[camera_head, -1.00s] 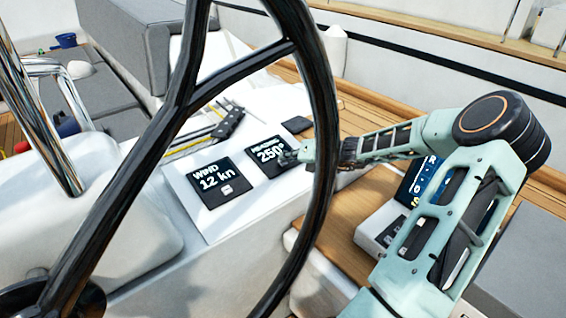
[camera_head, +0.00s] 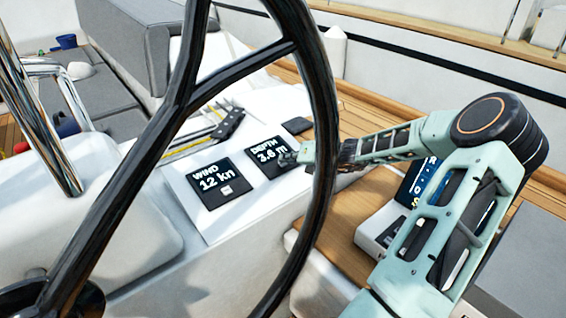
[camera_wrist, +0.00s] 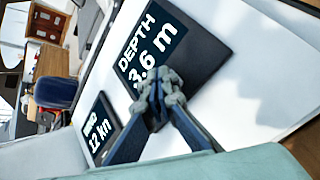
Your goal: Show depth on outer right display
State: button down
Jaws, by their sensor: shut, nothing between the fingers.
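The outer right display (camera_head: 267,150) is a dark square panel on the white console, reading "DEPTH 3.6 m" in the head view. It also shows in the wrist view (camera_wrist: 196,42), partly covered by my fingers. The left display (camera_head: 219,184) reads "WIND 12 kn" and appears at the lower left of the wrist view (camera_wrist: 98,128). My gripper (camera_head: 287,159) is shut and empty, its fingertips at the lower edge of the depth display. In the wrist view its fingertips (camera_wrist: 157,92) overlap the display's lower part. I cannot tell whether they touch it.
The black steering wheel (camera_head: 322,110) stands in front of the console, its rim crossing before my arm. A dark clamp-like item (camera_head: 228,124) and a small dark pad (camera_head: 297,125) lie behind the displays. A grey box with a screen (camera_head: 380,232) stands at the right.

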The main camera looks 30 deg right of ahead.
jog(key=shift+s+r+p, duration=0.2)
jog(key=shift+r+p, duration=0.4)
jog(key=shift+r, duration=0.15)
jog(key=shift+r, duration=0.1)
jog(key=r+p, duration=0.2)
jog(key=s+r+p, duration=0.1)
jog(key=r+p, duration=0.1)
jog(key=shift+s+d+r, duration=0.1)
jog(key=shift+d+r, duration=0.05)
jog(key=shift+r, duration=0.2)
dwell(0.4)
